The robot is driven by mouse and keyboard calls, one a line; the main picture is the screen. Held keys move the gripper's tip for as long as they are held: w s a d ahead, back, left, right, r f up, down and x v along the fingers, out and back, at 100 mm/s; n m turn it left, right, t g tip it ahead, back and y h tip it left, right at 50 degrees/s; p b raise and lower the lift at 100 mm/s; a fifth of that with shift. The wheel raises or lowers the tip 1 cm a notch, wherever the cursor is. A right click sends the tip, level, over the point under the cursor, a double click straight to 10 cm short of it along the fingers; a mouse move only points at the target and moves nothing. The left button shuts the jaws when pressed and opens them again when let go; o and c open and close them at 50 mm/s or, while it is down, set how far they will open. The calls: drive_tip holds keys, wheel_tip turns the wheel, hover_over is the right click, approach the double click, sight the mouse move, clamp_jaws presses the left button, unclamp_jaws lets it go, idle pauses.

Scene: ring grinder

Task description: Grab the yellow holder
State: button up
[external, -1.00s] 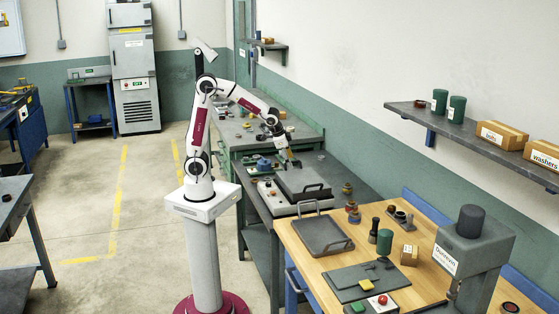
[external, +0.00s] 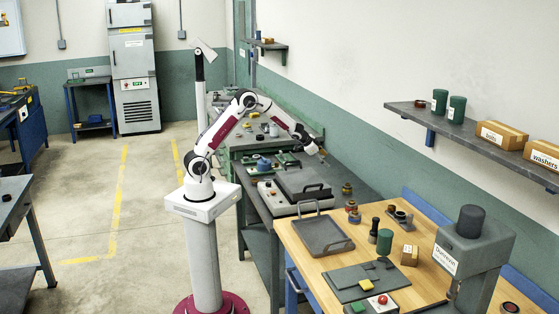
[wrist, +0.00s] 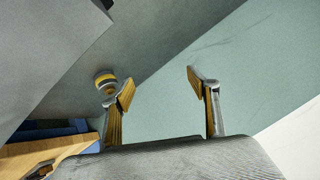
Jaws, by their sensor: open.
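A small round piece with a yellow band and a grey top, which looks like the yellow holder (wrist: 106,84), is on the grey surface in the wrist view, just left of my left finger. In the external view a small yellowish-brown piece (external: 347,188) stands near the wall edge of the dark grey bench; it appears to be the same one. My gripper (wrist: 160,87) has its two fingers wide apart with nothing between them. In the external view my gripper (external: 321,153) is above the bench's wall side, beyond the piece and apart from it.
A grey machine with a raised flat lid (external: 300,182) sits on the bench. A wooden table (external: 290,243) in front carries a grey tray (external: 322,236), a green cylinder (external: 385,242) and a press (external: 474,250). The wall and a shelf (external: 455,132) bound the right side.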

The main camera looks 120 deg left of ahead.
sight(347, 189)
drive_tip(key=w+a+f+m+t, duration=0.1)
drive_tip(key=w+a+f+t, duration=0.1)
drive_tip(key=w+a+f+m+t+h, duration=0.1)
drive_tip(key=w+a+f, duration=0.1)
drive_tip(key=a+f, duration=0.1)
drive_tip(key=w+a+f+m+t+h, duration=0.1)
drive_tip(key=w+a+f+t, duration=0.1)
drive_tip(key=a, duration=0.1)
drive_tip(key=shift+w+f+t, duration=0.2)
drive_tip(key=shift+w+t, duration=0.1)
drive_tip(key=shift+w, duration=0.1)
drive_tip(key=w+d+r+m+t+h, duration=0.1)
drive_tip(key=w+d+r+h, duration=0.1)
drive_tip(key=d+h, duration=0.2)
drive_tip(key=w+d+r+m+t+h, duration=0.1)
drive_tip(key=w+d+r+m+h, duration=0.1)
drive_tip(key=d, duration=0.5)
drive_tip(key=shift+w+r+t+h, duration=0.3)
drive_tip(key=shift+r+h, duration=0.1)
drive_tip(key=shift+h, duration=0.5)
drive_tip(key=shift+f, duration=0.1)
drive_tip(key=shift+f, duration=2.85)
